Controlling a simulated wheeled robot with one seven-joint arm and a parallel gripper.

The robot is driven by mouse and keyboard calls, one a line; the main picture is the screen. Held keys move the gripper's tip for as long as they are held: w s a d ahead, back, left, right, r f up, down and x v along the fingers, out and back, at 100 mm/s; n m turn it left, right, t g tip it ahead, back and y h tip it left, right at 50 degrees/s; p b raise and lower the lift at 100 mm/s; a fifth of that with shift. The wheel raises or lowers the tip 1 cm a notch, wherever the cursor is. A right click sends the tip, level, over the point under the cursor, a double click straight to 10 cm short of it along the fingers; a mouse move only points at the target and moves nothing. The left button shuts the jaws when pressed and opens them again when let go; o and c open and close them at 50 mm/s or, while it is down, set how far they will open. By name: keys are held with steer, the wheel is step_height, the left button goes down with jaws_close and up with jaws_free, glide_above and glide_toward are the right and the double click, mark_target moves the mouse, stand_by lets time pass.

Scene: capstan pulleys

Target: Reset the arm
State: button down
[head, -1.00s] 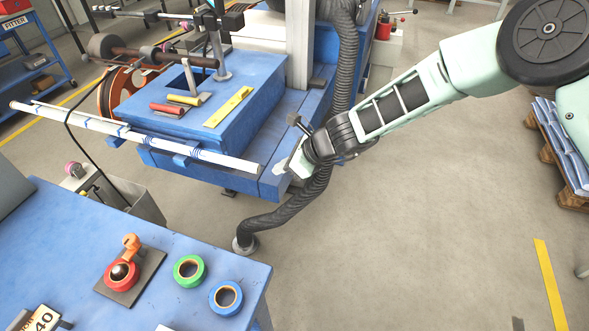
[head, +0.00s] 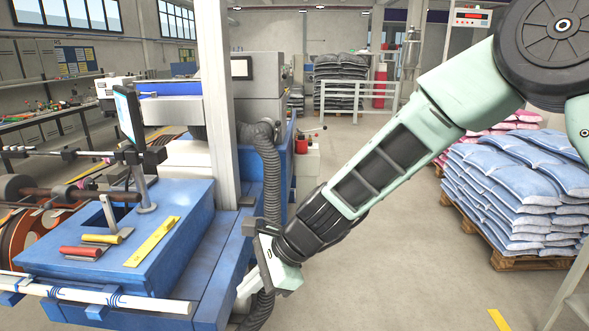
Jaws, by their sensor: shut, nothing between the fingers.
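My arm reaches in from the upper right, with its pale green links and black wrist. My gripper (head: 246,287) hangs at the arm's end, pointing down and to the left, in front of the black corrugated hose (head: 270,185) beside the blue machine (head: 200,275). The fingers are small and partly lost against the hose and machine, but they look shut with nothing held. I cannot tell whether the gripper touches the hose.
A yellow ruler (head: 152,241) and red and yellow-handled tools lie on the machine top. A white tube (head: 150,302) runs along its front. Blue sacks (head: 520,185) are stacked on a pallet at right. Clear floor (head: 400,275) lies between machine and pallet.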

steer(key=s+d+r+n+h, duration=0.3)
steer(key=s+d+n, duration=0.7)
steer(key=d, duration=0.1)
steer(key=s+d+r+n+h, duration=0.4)
steer(key=s+d+n, duration=0.6)
steer(key=d, duration=0.2)
steer(key=shift+s+d+n+t+h, duration=0.25)
steer(key=shift+d+n+t+h, duration=0.05)
